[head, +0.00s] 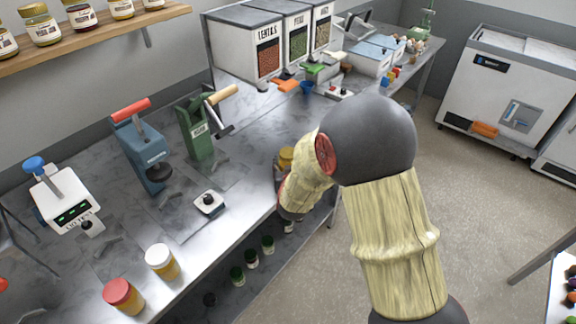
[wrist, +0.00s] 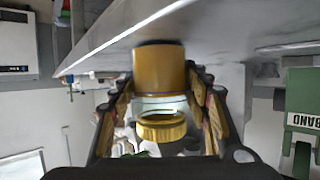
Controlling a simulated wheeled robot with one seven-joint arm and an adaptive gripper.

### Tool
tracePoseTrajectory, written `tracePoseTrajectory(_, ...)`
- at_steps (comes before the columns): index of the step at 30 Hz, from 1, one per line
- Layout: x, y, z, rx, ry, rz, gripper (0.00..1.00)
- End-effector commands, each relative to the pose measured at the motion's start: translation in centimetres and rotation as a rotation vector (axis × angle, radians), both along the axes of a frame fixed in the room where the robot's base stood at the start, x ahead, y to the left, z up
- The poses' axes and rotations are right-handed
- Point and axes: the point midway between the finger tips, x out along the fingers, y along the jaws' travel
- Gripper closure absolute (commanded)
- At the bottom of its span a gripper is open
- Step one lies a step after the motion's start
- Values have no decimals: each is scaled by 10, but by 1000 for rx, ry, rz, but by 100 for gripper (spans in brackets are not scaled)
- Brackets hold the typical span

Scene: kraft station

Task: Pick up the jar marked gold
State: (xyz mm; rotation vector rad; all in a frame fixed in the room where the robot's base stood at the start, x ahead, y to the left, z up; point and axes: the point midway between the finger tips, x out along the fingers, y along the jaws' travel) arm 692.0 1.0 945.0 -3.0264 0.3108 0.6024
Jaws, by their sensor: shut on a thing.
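A jar with yellow contents and a gold lid (wrist: 162,127) is between the two fingers of my gripper (wrist: 162,88) in the wrist view, which looks upside down. The fingers are closed on its sides. In the head view the jar (head: 286,158) shows only in part at the bench's front edge, mostly hidden behind my gripper (head: 283,178). I cannot read a mark on it, nor tell whether its base touches the bench. A red-lidded jar (head: 123,296) and a white-lidded jar (head: 162,262) stand at the bench's near left.
The metal bench (head: 235,215) carries a blue press (head: 145,155), a green press (head: 196,130), a white scale (head: 62,196) and a small switch box (head: 208,202). Labelled bins (head: 243,45) stand at the back. Small dark-lidded jars (head: 251,259) sit below the bench edge.

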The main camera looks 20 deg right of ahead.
Motion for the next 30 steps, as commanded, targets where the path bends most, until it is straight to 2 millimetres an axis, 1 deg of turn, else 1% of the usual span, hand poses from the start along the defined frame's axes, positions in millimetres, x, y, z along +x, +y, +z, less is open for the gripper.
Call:
tracePoseTrajectory(2,0,0,0,0,0,0,64)
tracePoseTrajectory(16,0,0,0,0,0,0,91)
tracePoseTrajectory(25,1,0,3,-1,-3,0,92)
tracePoseTrajectory(30,1,0,15,0,-5,0,92)
